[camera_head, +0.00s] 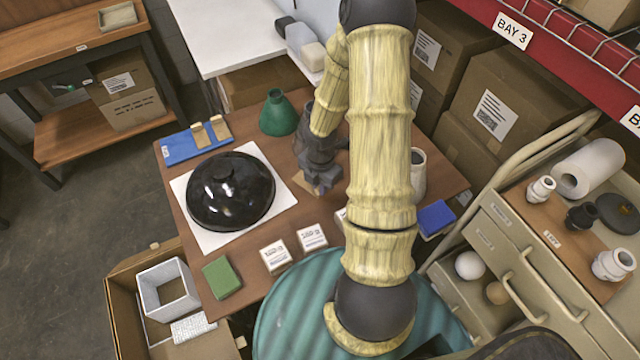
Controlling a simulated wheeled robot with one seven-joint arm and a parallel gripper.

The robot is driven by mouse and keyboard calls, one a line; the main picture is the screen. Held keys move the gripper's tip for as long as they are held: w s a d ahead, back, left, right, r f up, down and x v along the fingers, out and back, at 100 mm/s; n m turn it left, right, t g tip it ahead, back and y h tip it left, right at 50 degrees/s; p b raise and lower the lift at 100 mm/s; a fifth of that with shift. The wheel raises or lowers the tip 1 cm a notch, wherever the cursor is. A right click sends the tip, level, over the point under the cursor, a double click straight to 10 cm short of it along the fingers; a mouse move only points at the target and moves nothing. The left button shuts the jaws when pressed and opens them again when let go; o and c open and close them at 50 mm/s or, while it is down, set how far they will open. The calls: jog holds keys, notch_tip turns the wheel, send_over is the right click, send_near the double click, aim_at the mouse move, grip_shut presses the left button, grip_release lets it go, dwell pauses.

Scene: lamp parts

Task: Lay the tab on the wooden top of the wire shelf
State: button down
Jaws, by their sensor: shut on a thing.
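My gripper (322,186) is over the brown table, right of the black dome. It is shut on what looks like a tan tab (302,181), which is small and partly hidden by the fingers. I cannot tell whether the tab touches the table. Two similar tan tabs, a left one (200,136) and a right one (220,128), stand on a blue holder (178,149) at the table's back left. A red-beamed rack with wire mesh (598,48) is at the top right; no wooden top is clearly visible on it.
The table (262,212) also holds a black dome (231,190) on a white sheet, a green funnel (278,113), small labelled boxes and a blue block (436,218). A cream drawer cart with a wood top (528,203) stands right. A wooden workbench (50,42) stands back left.

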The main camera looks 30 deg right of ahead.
jog(key=shift+f+b, duration=2.15)
jog(key=shift+f, duration=0.35)
jog(key=c, duration=1.3)
grip_release()
jog(key=shift+c, duration=0.2)
jog(key=shift+r, duration=0.1)
notch_tip(320, 180, up, 17)
jog(key=p, duration=0.7)
jog(key=shift+r, duration=0.15)
